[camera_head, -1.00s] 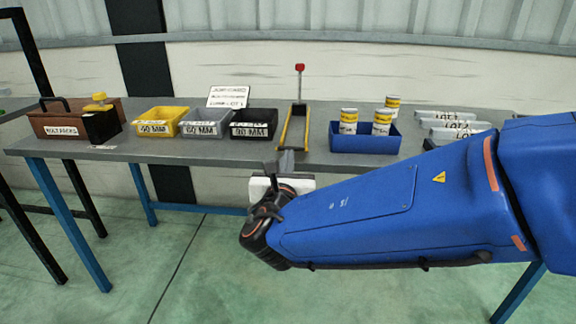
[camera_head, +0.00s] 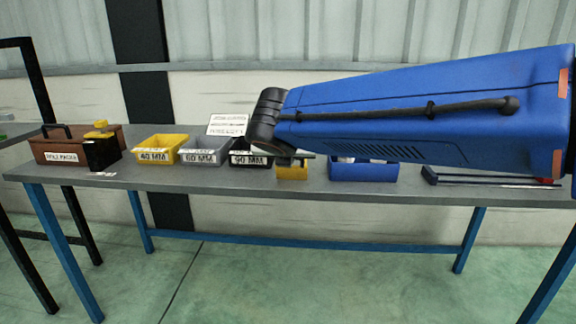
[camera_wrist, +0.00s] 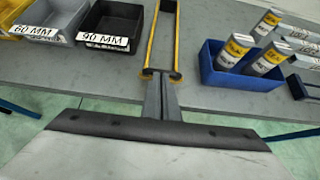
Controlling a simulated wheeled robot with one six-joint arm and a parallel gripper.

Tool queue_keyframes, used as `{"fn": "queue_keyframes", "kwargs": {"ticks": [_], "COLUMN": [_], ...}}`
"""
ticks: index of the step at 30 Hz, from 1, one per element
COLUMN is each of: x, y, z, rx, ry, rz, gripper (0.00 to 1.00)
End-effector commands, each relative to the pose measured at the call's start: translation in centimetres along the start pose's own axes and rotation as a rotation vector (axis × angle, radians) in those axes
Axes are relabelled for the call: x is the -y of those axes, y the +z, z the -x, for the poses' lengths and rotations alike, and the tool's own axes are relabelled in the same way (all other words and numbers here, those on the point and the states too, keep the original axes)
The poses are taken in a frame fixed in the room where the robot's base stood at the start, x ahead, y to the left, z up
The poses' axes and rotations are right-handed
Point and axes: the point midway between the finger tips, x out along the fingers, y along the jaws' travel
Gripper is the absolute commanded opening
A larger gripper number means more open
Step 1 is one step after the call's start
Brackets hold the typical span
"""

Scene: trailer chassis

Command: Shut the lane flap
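The lane (camera_wrist: 163,30) is a narrow channel with yellow side rails, lying away from me on the bench in the wrist view. Its yellow near end (camera_head: 292,174) shows below my arm in the head view; the rest is hidden. I cannot pick out the flap for certain. The upright red-knobbed lever at the lane is not visible now. My gripper (camera_wrist: 161,78) has its two grey fingers close together, seemingly shut and empty. They point at the lane's near end, and I cannot tell whether they touch it.
A black bin (camera_wrist: 108,25) and a grey bin (camera_head: 203,150) stand left of the lane, with a yellow bin (camera_head: 161,148) beyond. A blue tray (camera_wrist: 238,72) with labelled cans stands close on the right. The bench front edge (camera_head: 230,190) is clear.

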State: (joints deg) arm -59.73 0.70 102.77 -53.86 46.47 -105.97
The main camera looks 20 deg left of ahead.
Motion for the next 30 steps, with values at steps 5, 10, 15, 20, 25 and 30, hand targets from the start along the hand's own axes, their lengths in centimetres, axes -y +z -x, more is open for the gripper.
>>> {"fn": "queue_keyframes", "kwargs": {"ticks": [5, 10, 15, 20, 25, 30], "x": [0.1, 0.1, 0.1, 0.1, 0.1, 0.1], "y": [0.9, 1.5, 2.3, 3.1, 3.8, 4.0], "z": [-0.6, -1.0, -1.4, -2.0, -2.4, -2.6], "rx": [-0.085, -0.123, -0.122, -0.121, -0.120, -0.119], "ry": [-0.003, -0.004, -0.004, -0.004, -0.003, -0.003], "rz": [-0.003, 0.000, 0.000, -0.001, -0.001, 0.000], "gripper": [0.00, 0.00, 0.00, 0.00, 0.00, 0.00]}}
